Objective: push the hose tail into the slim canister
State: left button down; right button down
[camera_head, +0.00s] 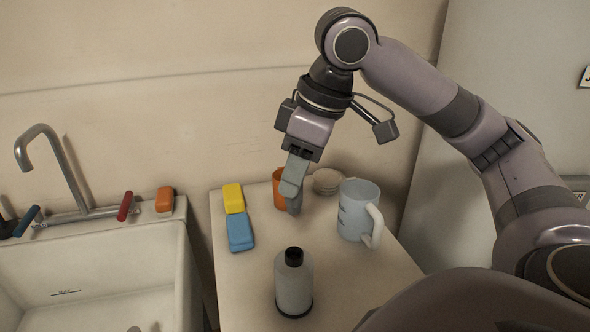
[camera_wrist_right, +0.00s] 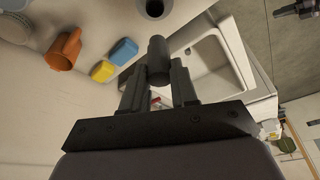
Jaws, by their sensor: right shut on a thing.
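The slim canister (camera_head: 294,285) is a grey bottle shape with a black neck, standing upright on the counter's front part. In the right wrist view, its dark round mouth (camera_wrist_right: 155,8) shows at the top edge. My right gripper (camera_head: 292,198) is above the counter, behind and higher than the canister. In the right wrist view, my right gripper (camera_wrist_right: 158,78) is shut on a short dark cylinder, the hose tail (camera_wrist_right: 157,55). Its free end points toward the canister's mouth and is apart from it. In the head view the fingers mostly hide the hose tail. My left gripper is not in view.
A pale mug (camera_head: 356,212) stands right of the gripper. An orange mug (camera_head: 278,190) and a round beige thing (camera_head: 327,181) are behind. Yellow (camera_head: 233,198) and blue (camera_head: 240,232) blocks lie left. A sink (camera_head: 95,270) with a tap is further left.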

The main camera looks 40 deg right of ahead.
aim_at(299, 204)
jog(key=shift+f+b, duration=1.1)
jog(key=shift+f, duration=1.15)
jog(key=shift+f+b, duration=0.35)
jog(key=shift+f, duration=1.2)
jog(key=shift+p, duration=0.55)
jog(key=shift+p, duration=0.5)
